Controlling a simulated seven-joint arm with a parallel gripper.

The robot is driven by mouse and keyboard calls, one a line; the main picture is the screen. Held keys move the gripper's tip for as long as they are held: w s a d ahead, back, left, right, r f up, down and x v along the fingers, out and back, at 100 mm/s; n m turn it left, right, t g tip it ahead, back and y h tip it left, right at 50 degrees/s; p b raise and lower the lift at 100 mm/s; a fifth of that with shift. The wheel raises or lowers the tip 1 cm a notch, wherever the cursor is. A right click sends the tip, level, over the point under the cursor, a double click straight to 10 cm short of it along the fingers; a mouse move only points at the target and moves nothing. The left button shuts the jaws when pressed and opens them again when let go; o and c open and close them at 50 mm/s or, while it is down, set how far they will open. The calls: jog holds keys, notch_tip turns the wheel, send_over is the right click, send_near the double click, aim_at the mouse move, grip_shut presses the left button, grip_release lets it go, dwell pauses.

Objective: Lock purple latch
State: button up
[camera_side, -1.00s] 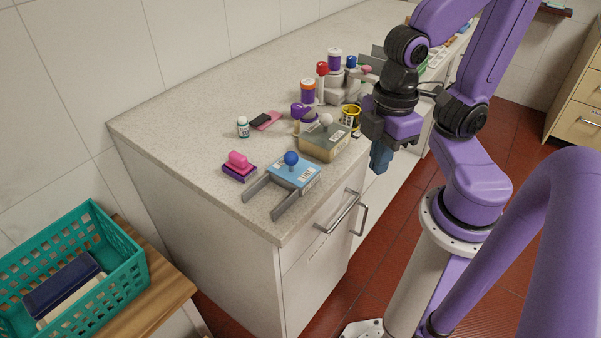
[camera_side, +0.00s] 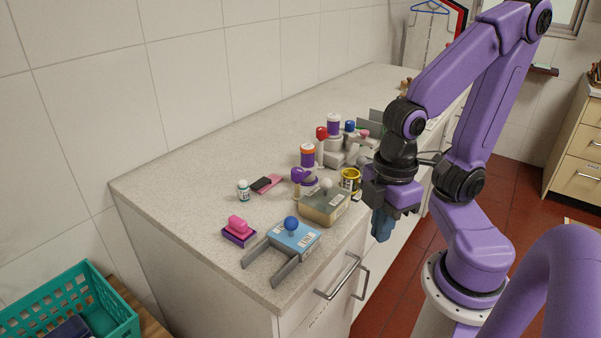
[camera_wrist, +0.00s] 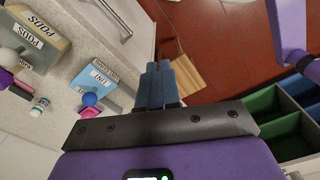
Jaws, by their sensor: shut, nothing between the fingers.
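A purple rounded knob (camera_side: 299,175) stands on the counter behind a beige box with a white ball on top (camera_side: 325,208); I cannot tell for certain that it is the latch. Something purple (camera_wrist: 6,57) also shows at the left edge of the wrist view, beside the box marked PODS (camera_wrist: 40,45). My gripper (camera_side: 381,226) points down, to the right of the boxes and past the counter's front edge. Its blue fingers (camera_wrist: 160,82) are together and empty, touching none of these things.
A light blue box with a blue ball (camera_side: 294,240) sits between grey rails near the counter's front corner. A pink and purple block (camera_side: 239,231), a small bottle (camera_side: 243,190) and a yellow tin (camera_side: 350,180) stand nearby. Drawer handles (camera_side: 338,277) stick out of the cabinet front.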

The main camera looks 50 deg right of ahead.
jog(key=o, duration=0.5)
jog(key=shift+w, duration=0.1)
jog(key=o, duration=0.5)
jog(key=shift+w+a+r, duration=0.2)
jog(key=shift+w, duration=0.25)
jog(key=shift+c, duration=0.2)
jog(key=w+r, duration=0.3)
jog(key=w, duration=0.4)
notch_tip(320, 180, up, 6)
jog(key=n, duration=0.3)
send_over(298, 169)
notch_tip(298, 169, down, 16)
jog(key=shift+f, duration=0.15)
jog(key=c, duration=1)
